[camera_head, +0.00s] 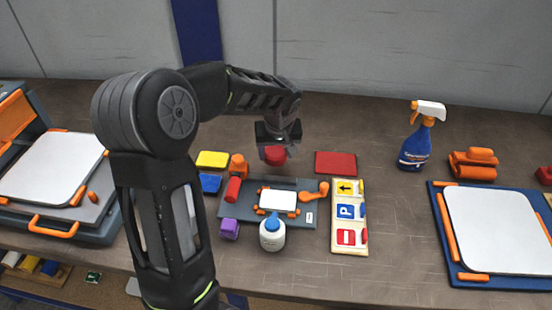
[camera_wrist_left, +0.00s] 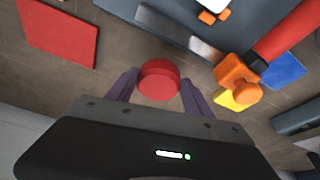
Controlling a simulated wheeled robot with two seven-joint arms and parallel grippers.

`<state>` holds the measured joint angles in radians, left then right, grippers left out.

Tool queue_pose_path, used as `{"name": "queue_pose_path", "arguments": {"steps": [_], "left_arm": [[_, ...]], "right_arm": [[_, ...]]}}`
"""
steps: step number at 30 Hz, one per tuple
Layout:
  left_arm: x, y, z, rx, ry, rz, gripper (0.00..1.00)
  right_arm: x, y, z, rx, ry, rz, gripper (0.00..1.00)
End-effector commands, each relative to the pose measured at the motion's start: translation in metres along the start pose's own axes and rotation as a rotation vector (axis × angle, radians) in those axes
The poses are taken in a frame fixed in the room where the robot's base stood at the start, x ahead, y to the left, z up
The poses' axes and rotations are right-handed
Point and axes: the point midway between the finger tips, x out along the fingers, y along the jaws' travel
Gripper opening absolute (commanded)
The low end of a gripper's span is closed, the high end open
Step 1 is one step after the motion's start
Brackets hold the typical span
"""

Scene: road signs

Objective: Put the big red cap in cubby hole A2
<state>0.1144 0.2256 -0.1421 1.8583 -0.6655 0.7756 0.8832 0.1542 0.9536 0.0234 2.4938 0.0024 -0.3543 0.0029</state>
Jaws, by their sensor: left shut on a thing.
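The big red cap (camera_head: 275,155) is a short round red piece. My left gripper (camera_head: 277,142) is shut on it, above the back of the table. In the left wrist view the cap (camera_wrist_left: 158,80) sits between the two fingers (camera_wrist_left: 158,92), its round face toward the work area. I cannot make out any cubby hole marked A2. A wooden divided holder (camera_head: 36,264) with coloured pieces shows partly at the lower left, below the table edge. My right gripper is not in view.
A grey tray (camera_head: 232,212) with a white plate and orange parts lies in front of the gripper. A red slab (camera_head: 336,163) and a sign board (camera_head: 349,243) lie right of it. A glue bottle (camera_head: 272,234) and spray bottle (camera_head: 416,146) stand on the table.

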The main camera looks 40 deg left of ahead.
Motion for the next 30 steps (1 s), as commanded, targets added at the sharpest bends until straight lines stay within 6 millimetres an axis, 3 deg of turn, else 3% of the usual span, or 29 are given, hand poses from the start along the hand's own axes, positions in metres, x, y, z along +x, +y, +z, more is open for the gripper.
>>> {"name": "queue_pose_path", "arguments": {"steps": [6,18,19,26,30], "left_arm": [[0.026,-0.001,0.009,0.0,-0.003,-0.002,0.22],[0.032,0.0,0.011,0.0,-0.001,-0.001,0.22],[0.03,0.0,0.01,0.0,-0.001,-0.001,0.62],[0.03,0.0,0.01,0.0,-0.001,-0.001,0.81],[0.029,0.0,0.01,0.0,-0.001,-0.001,0.82]], "right_arm": [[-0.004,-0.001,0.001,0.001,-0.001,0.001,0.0],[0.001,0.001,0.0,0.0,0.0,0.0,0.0],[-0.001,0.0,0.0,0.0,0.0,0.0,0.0],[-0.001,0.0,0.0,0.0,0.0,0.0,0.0],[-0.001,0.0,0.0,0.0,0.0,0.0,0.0]]}}
